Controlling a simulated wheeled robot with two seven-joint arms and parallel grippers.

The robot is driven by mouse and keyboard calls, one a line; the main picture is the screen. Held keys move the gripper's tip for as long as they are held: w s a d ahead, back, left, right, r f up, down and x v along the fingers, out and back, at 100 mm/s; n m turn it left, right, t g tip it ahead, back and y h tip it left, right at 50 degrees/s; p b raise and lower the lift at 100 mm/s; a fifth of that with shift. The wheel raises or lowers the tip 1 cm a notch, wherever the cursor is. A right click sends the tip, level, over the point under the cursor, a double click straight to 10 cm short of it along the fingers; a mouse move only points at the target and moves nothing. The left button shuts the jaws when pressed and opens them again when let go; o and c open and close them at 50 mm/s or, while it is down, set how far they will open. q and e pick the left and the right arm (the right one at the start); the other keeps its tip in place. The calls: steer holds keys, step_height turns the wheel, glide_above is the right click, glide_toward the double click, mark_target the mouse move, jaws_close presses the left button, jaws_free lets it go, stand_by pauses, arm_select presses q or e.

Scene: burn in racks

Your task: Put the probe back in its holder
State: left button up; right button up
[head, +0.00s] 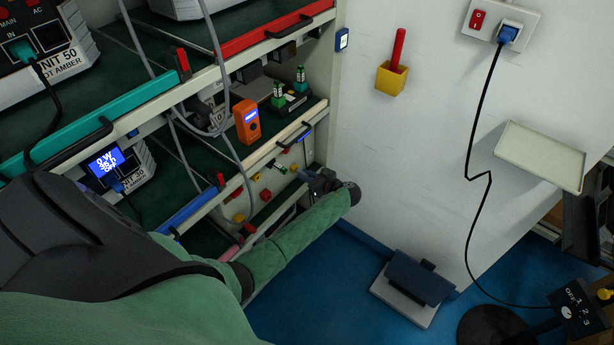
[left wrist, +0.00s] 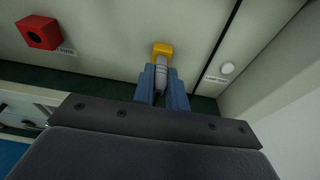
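A red stick-like probe (head: 398,48) stands upright, slightly tilted, in a yellow holder (head: 391,79) on the white wall in the head view. My left arm reaches along the rack's lower shelf, below and left of that holder. My left gripper (head: 322,184) is small and partly hidden in the head view. In the left wrist view, my left gripper (left wrist: 161,92) has its blue-grey fingers close on both sides of a grey cylinder (left wrist: 162,70). The cylinder meets a yellow block (left wrist: 162,48) by the pale panel; whether they are one piece is unclear. My right gripper does not show.
An orange meter (head: 246,121) and a black block with green-topped pieces (head: 290,103) stand on the rack shelf. A pale tray (head: 540,155) is on the wall; a cable hangs from the socket.

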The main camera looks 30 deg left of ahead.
arm_select(q)
steer(key=o, duration=0.5)
steer(key=shift+c, duration=0.2)
